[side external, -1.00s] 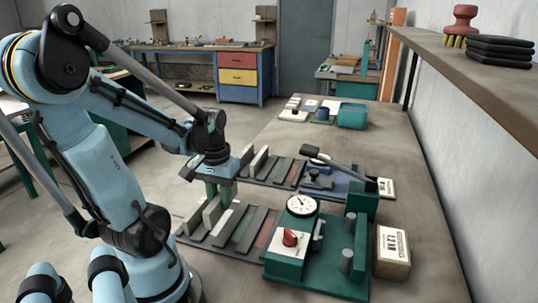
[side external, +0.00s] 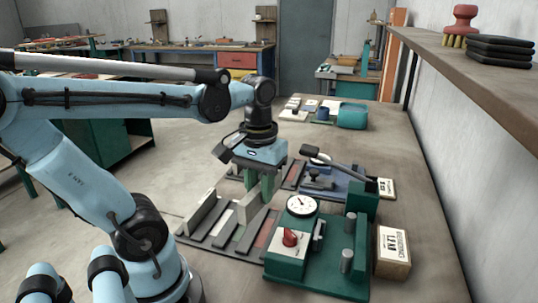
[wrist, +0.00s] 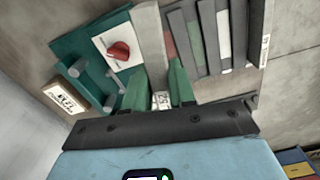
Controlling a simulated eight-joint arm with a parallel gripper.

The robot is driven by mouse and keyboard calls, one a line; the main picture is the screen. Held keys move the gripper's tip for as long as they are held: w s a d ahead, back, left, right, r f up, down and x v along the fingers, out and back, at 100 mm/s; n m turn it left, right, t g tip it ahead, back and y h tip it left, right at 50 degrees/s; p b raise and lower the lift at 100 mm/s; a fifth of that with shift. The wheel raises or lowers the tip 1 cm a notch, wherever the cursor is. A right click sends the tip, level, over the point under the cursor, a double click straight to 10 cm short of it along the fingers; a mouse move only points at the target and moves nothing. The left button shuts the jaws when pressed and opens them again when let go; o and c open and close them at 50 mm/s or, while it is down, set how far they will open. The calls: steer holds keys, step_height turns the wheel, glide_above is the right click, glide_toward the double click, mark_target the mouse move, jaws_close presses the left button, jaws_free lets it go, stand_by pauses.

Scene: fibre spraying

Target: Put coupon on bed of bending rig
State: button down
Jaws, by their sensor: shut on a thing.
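My gripper (side external: 258,192) has green fingers shut on a pale grey, bar-like coupon (side external: 247,208). It is above the near slotted rack, left of the bending rig. In the wrist view the coupon (wrist: 149,45) projects from between the fingers (wrist: 160,92), between the rig and the rack strips. The bending rig is a green base (side external: 310,278) with a white dial (side external: 302,205), a red knob (side external: 290,237) and grey posts (side external: 346,260). It also shows in the wrist view (wrist: 68,50). I cannot clearly make out its bed.
The near rack (side external: 222,238) holds several dark, pale and reddish strips. A blue rig with a black lever (side external: 335,162) stands behind the green one. A labelled block (side external: 393,252) stands right of the bending rig. A shelf (side external: 470,80) overhangs the right side.

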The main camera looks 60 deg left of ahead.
steer(key=w+d+r+m, duration=0.2)
steer(key=w+m, duration=0.1)
steer(key=w, duration=0.2)
steer(key=w+d+r+m, duration=0.2)
steer(key=w+d+m, duration=0.1)
steer(key=w+m, duration=0.15)
steer(key=s+d+m, duration=0.2)
steer(key=s+d, duration=0.2)
steer(key=d, duration=0.3)
steer(key=s+d+f+m, duration=0.3)
steer(key=s+d, duration=0.1)
steer(key=s, duration=0.5)
steer(key=s+d+f+m, duration=0.3)
steer(key=s+d+m, duration=0.15)
steer(key=s, duration=0.55)
steer(key=shift+n, duration=0.5)
steer(key=w+a+f, duration=0.2)
steer(key=w, duration=0.1)
steer(key=w+a+f, duration=0.2)
steer(key=w, duration=0.1)
steer(key=w+a+f, duration=0.2)
steer(key=w+f, duration=0.1)
steer(key=w, duration=0.1)
steer(key=shift+a, duration=0.15)
steer(key=shift+f, duration=2)
steer(key=shift+f, duration=0.15)
steer(key=c, duration=0.9)
jaws_free()
steer(key=shift+c, duration=0.2)
